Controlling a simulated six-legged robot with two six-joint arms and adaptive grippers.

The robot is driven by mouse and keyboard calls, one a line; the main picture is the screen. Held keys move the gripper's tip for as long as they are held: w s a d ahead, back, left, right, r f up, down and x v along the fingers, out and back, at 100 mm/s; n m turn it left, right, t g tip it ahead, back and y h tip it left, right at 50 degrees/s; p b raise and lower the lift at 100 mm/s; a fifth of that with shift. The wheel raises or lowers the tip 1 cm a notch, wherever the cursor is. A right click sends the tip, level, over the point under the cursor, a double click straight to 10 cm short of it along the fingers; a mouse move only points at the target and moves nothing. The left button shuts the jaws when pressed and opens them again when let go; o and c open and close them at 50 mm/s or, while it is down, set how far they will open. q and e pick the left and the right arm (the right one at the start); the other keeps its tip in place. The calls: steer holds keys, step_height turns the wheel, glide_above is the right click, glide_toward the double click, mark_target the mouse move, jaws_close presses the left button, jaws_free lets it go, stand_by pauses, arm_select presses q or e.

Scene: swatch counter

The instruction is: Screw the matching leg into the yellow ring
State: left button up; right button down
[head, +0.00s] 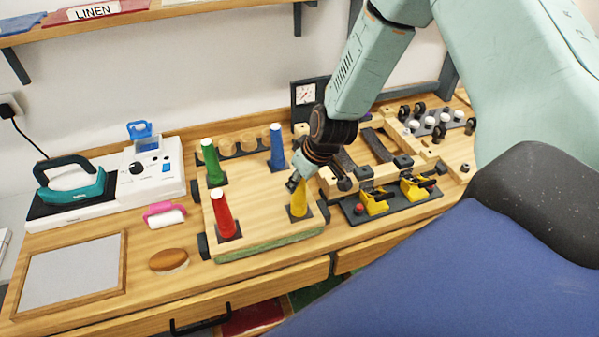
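A yellow tapered leg (299,203) stands upright on a dark square plate at the front right of a wooden board (262,228). My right gripper (294,183) is at its upper end, and the gripper hides the leg's top. I cannot tell whether the fingers are closed on it. A red leg (223,214), a green leg (212,162) and a blue leg (276,147) stand upright at the board's other corners. No separate yellow ring can be made out; any ring at the yellow leg's foot is too small to tell. My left gripper is not in view.
Yellow clamps (373,203) stand on a dark base right of the board. Left are a pink-handled roller (165,215), a brown brush (169,261), a teal iron (72,187) and a framed grey panel (72,273). A large blue and dark shape covers the lower right.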

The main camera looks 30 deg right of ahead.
steer(key=shift+m+h, duration=0.4)
steer(key=shift+m, duration=0.3)
steer(key=shift+m+h, duration=0.3)
steer(key=shift+m, duration=0.5)
steer(key=c, duration=1.2)
jaws_free()
